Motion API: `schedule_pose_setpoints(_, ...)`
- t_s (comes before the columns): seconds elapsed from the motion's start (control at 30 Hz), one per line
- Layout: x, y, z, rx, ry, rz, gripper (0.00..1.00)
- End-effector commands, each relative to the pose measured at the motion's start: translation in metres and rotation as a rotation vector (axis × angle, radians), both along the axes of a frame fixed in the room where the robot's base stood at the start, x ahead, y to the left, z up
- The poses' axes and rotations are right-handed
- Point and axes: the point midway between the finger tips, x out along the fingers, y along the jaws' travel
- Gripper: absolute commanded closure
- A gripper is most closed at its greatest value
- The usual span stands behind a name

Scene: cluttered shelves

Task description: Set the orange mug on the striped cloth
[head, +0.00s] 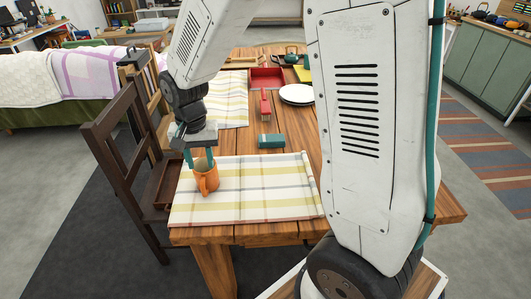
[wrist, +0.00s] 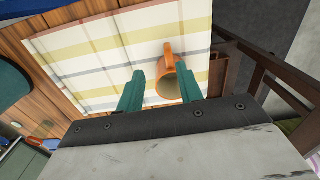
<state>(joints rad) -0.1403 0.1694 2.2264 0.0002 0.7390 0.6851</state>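The orange mug (head: 208,181) stands upright on the near striped cloth (head: 265,203), close to its left edge. In the wrist view the mug (wrist: 168,82) shows its open rim, with its handle pointing away from my gripper. My gripper (head: 199,158) is just above and around the mug, its two teal fingers apart. In the wrist view there is a gap between the left finger of my gripper (wrist: 158,88) and the mug. The right finger is at the mug's right side; whether it touches cannot be told.
A second striped cloth (head: 232,112) lies behind. A dark wooden chair (head: 120,150) stands close on the left. The near cloth's right part is clear.

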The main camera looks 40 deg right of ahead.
Motion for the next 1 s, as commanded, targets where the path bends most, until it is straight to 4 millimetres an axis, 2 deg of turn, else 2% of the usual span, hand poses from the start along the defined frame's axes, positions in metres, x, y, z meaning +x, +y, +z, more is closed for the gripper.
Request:
schedule_pose_setpoints(0.03,-0.009,-0.005,0.019,0.001,-0.017,0.023,0.64)
schedule_pose_setpoints(0.2,-0.062,-0.025,0.079,0.000,-0.044,0.150,0.64)
schedule_pose_setpoints(0.3,-0.098,-0.036,0.107,-0.006,-0.060,0.229,0.64)
schedule_pose_setpoints(0.43,-0.147,-0.047,0.133,-0.014,-0.077,0.331,0.64)
schedule_pose_setpoints(0.6,-0.205,-0.057,0.151,-0.027,-0.096,0.449,0.64)
schedule_pose_setpoints(0.7,-0.228,-0.060,0.154,-0.032,-0.102,0.499,0.64)
schedule_pose_setpoints(0.83,-0.244,-0.062,0.155,-0.037,-0.105,0.534,0.64)
schedule_pose_setpoints(1.0,-0.248,-0.062,0.155,-0.037,-0.104,0.545,0.64)
